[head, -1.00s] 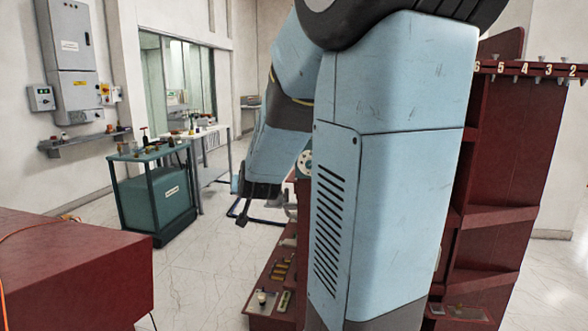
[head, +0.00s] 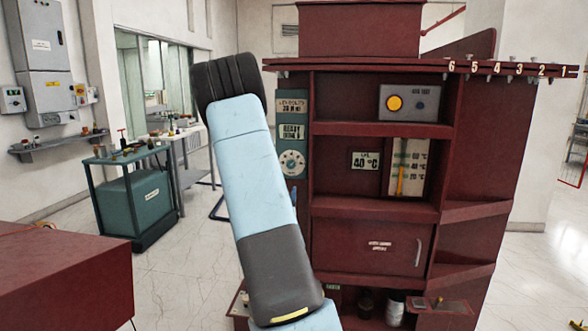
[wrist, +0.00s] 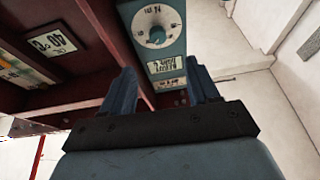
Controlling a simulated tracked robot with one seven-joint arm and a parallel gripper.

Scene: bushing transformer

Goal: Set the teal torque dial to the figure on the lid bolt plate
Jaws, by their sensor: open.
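The teal dial panel (head: 280,170) is on the left upright of the dark red cabinet. Its round pale torque dial (head: 292,163) has a dark centre knob; the dial also shows upside down in the wrist view (wrist: 157,35). Its exact setting is too small to read. The lid bolt plate (head: 293,106) is at the panel's top and seems to read 30 N m. A display (head: 292,132) below it seems to read READY. My gripper (wrist: 162,84) is open and empty, its fingers short of the dial and apart from it. In the head view my arm mostly hides it.
The cabinet (head: 375,130) holds a 40 °C plate (head: 365,160), a gauge (head: 407,165) and a box with a yellow button (head: 394,103). A numbered rail (head: 510,69) sticks out at right. A red block (head: 65,280) stands at left. Floor shows between them.

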